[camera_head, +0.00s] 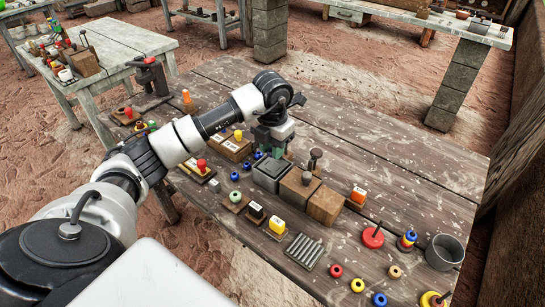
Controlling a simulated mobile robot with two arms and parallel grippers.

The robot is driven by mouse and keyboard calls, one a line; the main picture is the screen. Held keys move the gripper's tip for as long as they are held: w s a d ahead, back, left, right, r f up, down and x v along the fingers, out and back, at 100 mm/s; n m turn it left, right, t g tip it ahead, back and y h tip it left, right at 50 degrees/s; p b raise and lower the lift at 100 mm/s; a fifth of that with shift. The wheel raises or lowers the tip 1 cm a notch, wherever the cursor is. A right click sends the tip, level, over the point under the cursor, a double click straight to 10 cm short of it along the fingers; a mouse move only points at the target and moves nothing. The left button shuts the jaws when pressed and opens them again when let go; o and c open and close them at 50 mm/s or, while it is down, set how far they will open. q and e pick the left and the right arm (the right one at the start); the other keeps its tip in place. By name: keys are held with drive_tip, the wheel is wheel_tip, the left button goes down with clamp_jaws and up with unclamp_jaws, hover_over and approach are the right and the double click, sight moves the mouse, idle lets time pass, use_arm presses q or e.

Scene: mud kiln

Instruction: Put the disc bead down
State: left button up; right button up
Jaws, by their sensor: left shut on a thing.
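My left gripper (275,150) points down over the dark wooden table, at the back side of the grey box (270,175). It is shut on the disc bead, a small piece that is mostly hidden by the fingers; a bit of blue shows at the fingertips. I cannot tell whether the bead touches anything below. My right gripper is not in view.
Wooden blocks (326,205) stand right of the grey box. Small boards with coloured pieces, a metal rod tray (304,251), several ring beads (335,271) and a metal cup (444,252) fill the front. The table's back right is clear.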

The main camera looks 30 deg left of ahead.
sight(273, 165)
use_arm(q)
drive_tip(key=shift+f, duration=1.85)
drive_tip(key=shift+f, duration=0.1)
drive_tip(key=o, duration=0.8)
wheel_tip(273, 165, up, 12)
drive_tip(key=shift+r, duration=0.15)
